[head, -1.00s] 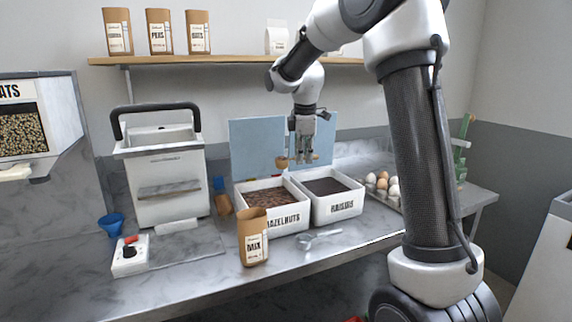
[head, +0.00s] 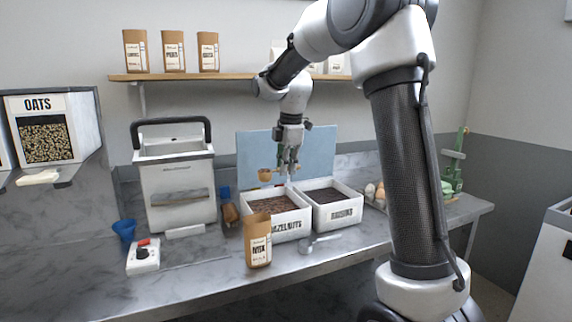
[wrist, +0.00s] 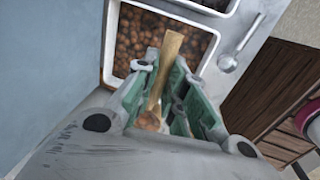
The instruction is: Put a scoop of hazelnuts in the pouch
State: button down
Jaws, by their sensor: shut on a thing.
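My gripper (head: 289,172) is shut on a wooden scoop (head: 265,175) above the back of the hazelnut bin (head: 290,229). In the wrist view the scoop's handle (wrist: 171,48) runs between the green fingers of my gripper (wrist: 172,88). A brown rounded part shows low between the fingers; whether the scoop holds nuts I cannot tell. The white hazelnut bin (wrist: 106,60) shows round brown nuts beneath the gripper. The brown pouch labelled MIX (head: 258,245) stands upright on the counter in front of that bin, apart from the gripper.
The raisin bin (head: 338,216) stands right of the hazelnuts. A metal scoop (head: 318,243) lies in front of the bins. A white machine (head: 178,190), a blue funnel (head: 125,231) and a switch box (head: 143,257) are at left. A blue board (head: 255,150) stands behind the bins.

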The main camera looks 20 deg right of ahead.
jog(key=s+a, duration=0.2)
jog(key=s, duration=0.4)
jog(key=s+a, duration=0.3)
jog(key=s, duration=0.4)
jog(key=a+r+n+h, duration=0.1)
jog(key=a+r+h, duration=0.1)
jog(key=a+h, duration=0.6)
jog(key=h, duration=0.7)
jog(key=shift+w+r+n+t+h, duration=0.2)
jog(key=shift+r+n+t+h, duration=0.15)
jog(key=shift+n+t+h, duration=0.05)
notch_tip(320, 180, up, 5)
dwell(0.7)
